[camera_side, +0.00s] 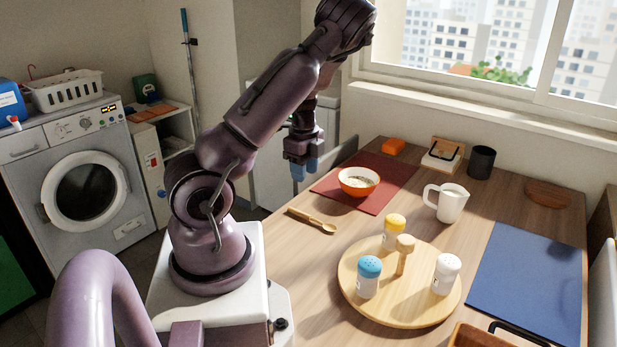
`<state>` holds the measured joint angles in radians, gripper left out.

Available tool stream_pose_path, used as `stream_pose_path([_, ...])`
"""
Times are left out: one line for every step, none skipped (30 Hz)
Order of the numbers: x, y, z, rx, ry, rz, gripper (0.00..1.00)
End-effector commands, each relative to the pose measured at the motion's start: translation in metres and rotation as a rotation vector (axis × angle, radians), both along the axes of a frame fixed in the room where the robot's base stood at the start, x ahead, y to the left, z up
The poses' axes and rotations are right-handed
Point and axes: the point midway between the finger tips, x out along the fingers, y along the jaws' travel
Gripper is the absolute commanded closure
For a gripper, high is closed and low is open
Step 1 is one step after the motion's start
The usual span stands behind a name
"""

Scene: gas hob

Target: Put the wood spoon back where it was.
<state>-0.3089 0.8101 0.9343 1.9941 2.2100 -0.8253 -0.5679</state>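The wood spoon (312,220) lies flat on the bare wooden table, near its left edge and in front of the red placemat (395,171). Nothing is touching the spoon. My gripper (305,170) points down with blue fingertips, above and behind the spoon in the picture and apart from it. I see nothing held in it. The view is too small to tell how far apart the fingers are. A white and orange bowl (358,182) with pale contents stands on the red placemat, to the right of my gripper.
A round wooden tray (400,309) holds a yellow-topped shaker (393,232), a blue-topped shaker (369,277) and a white shaker (446,274). A white pitcher (450,203), dark cup (481,162) and blue placemat (530,282) are further right. Bare table surrounds the spoon.

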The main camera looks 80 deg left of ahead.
Motion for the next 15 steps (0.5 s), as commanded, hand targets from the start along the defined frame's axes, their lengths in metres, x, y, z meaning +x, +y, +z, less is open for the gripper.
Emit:
stream_pose_path([0.009,-0.001,0.005,0.016,-0.037,0.002,0.6])
stream_pose_path([0.017,-0.001,0.008,0.034,-0.069,0.005,0.6])
stream_pose_path([0.031,-0.002,0.015,0.064,-0.129,0.016,0.6])
stream_pose_path([0.044,-0.003,0.021,0.092,-0.184,0.026,0.6])
stream_pose_path([0.059,-0.004,0.03,0.123,-0.246,0.041,0.6])
stream_pose_path([0.079,-0.007,0.044,0.169,-0.336,0.071,0.6])
stream_pose_path([0.093,-0.01,0.057,0.202,-0.404,0.1,0.6])
stream_pose_path([0.107,-0.014,0.071,0.235,-0.471,0.133,0.6])
stream_pose_path([0.122,-0.021,0.09,0.269,-0.553,0.186,0.6])
stream_pose_path([0.131,-0.026,0.105,0.291,-0.608,0.229,0.6])
stream_pose_path([0.138,-0.033,0.119,0.307,-0.656,0.274,0.6])
stream_pose_path([0.144,-0.043,0.137,0.32,-0.711,0.339,0.6])
stream_pose_path([0.147,-0.051,0.151,0.324,-0.744,0.387,0.6])
stream_pose_path([0.148,-0.061,0.162,0.323,-0.771,0.434,0.6])
stream_pose_path([0.147,-0.075,0.177,0.313,-0.797,0.5,0.6])
